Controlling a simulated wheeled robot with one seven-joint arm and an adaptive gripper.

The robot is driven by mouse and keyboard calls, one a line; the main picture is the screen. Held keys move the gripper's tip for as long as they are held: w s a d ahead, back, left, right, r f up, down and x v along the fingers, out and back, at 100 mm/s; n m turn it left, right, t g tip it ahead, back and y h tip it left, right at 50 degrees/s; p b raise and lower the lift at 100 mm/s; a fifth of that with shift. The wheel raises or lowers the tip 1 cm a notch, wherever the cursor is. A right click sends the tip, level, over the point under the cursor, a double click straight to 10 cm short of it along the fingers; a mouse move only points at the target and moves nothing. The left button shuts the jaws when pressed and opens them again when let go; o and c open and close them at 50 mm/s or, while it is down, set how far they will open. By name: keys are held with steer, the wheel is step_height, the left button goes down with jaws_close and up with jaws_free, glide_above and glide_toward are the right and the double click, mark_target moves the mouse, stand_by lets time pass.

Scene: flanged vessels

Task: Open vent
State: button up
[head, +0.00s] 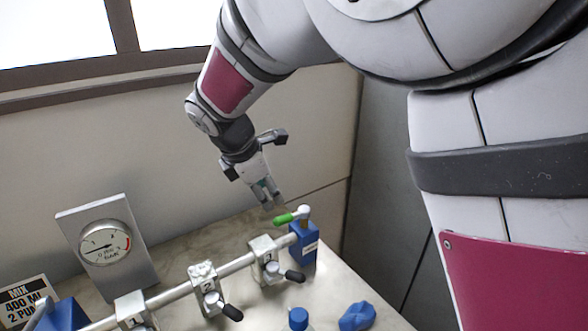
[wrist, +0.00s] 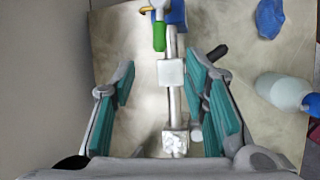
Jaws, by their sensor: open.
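A green-handled valve sits on a blue block (head: 303,244) at the far right end of the metal pipe; the block's label is too small to read, so I cannot confirm it is the vent. The green handle (head: 284,218) points left in the head view. In the wrist view the handle (wrist: 159,36) is at top centre, lying roughly along the pipe, beside the blue block (wrist: 177,15). My gripper (head: 269,199) is open and empty, above and behind the handle in the head view. In the wrist view its teal pads (wrist: 165,85) are spread either side of the pipe, apart from the handle.
The pipe (head: 238,264) carries numbered valves 1 (head: 132,309), 2 (head: 205,280) and 3 (head: 265,252) with black handles. A pressure gauge (head: 104,243) stands at left. A wall stands behind.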

mark_target(282, 218)
steer(key=p+x, duration=0.1)
steer(key=x, duration=1.2)
steer(key=shift+w+f, duration=0.15)
steer(key=shift+f, duration=0.2)
jaws_close()
